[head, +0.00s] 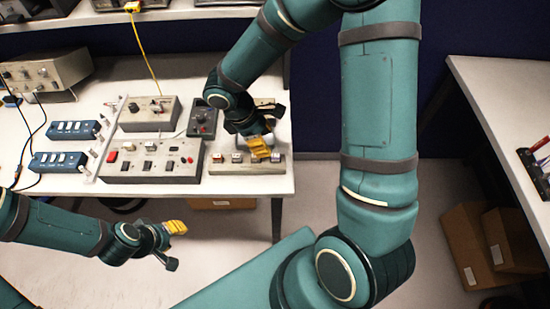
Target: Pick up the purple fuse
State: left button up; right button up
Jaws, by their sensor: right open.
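I cannot make out a purple fuse in the head view; it may be hidden by my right gripper. A low grey-beige block (231,168) with several small pale and reddish pieces along its top lies near the front right of the bench. My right gripper (268,130) is open, fingers towards the block, and its yellow finger pad covers part of the block. I cannot tell whether it touches anything. My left gripper (174,245) is open and empty, in front of the bench's front edge.
On the white bench (240,186) are a grey switch panel (152,162), a beige box with a knob (149,114), a dark meter box (202,118) and blue strips (58,161). Cardboard boxes (480,245) stand on the floor right. Another table (490,85) is at right.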

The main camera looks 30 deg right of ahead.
aim_at(275, 155)
jog(key=x, duration=0.7)
jog(key=shift+s+f+b, duration=0.25)
jog(key=shift+f+b, duration=0.05)
jog(key=shift+b, duration=0.1)
grip_shut()
